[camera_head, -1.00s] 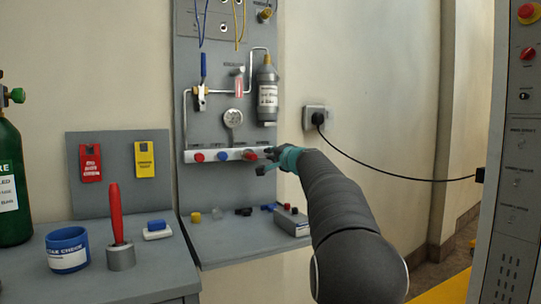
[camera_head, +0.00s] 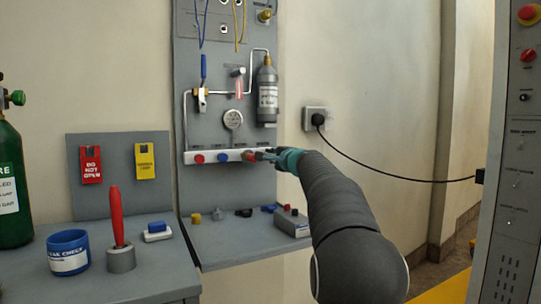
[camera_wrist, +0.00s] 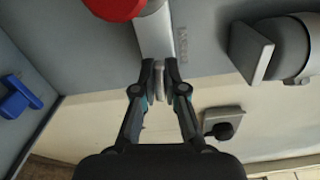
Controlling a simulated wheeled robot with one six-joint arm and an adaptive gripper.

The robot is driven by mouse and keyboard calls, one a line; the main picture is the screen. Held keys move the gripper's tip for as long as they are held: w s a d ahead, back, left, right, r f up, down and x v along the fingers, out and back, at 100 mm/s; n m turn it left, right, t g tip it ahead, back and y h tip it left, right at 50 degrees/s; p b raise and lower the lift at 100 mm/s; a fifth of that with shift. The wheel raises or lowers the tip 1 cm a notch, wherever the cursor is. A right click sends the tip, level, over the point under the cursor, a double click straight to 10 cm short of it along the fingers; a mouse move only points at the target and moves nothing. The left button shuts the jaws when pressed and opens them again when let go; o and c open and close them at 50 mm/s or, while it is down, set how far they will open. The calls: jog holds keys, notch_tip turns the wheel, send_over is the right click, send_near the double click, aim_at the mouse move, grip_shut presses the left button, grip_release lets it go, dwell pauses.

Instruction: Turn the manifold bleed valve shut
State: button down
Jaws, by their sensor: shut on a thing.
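The manifold (camera_head: 184,158) is a pale horizontal bar low on the grey panel, with red (camera_head: 199,158), blue (camera_head: 223,157) and red (camera_head: 249,156) knobs on its front. My gripper (camera_head: 267,155) is at the bar's right end, beside the right red knob. In the wrist view my gripper (camera_wrist: 160,72) is shut on a small pale, disc-like part, the bleed valve knob (camera_wrist: 160,84), at the end of the manifold bar (camera_wrist: 155,35). The fingers hide much of it, so its turn angle cannot be told. A red knob (camera_wrist: 115,6) shows close by.
A shelf (camera_head: 225,245) below carries small loose parts and a grey box (camera_head: 292,223). A wall socket (camera_head: 316,118) with a black cable is to the right.

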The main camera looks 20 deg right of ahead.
jog(key=m+p, duration=0.1)
jog(key=m, duration=0.3)
jog(key=shift+m, duration=0.3)
jog(key=m+p, duration=0.1)
jog(key=m, duration=0.2)
jog(key=shift+m+p, duration=0.3)
jog(key=shift+m, duration=0.1)
jog(key=m+p, duration=0.1)
jog(key=m, duration=0.2)
jog(key=shift+r+m+p, duration=0.1)
jog(key=shift+m+p, duration=1.2)
jog(key=shift+m, duration=1.2)
jog(key=c, duration=1.2)
grip_release()
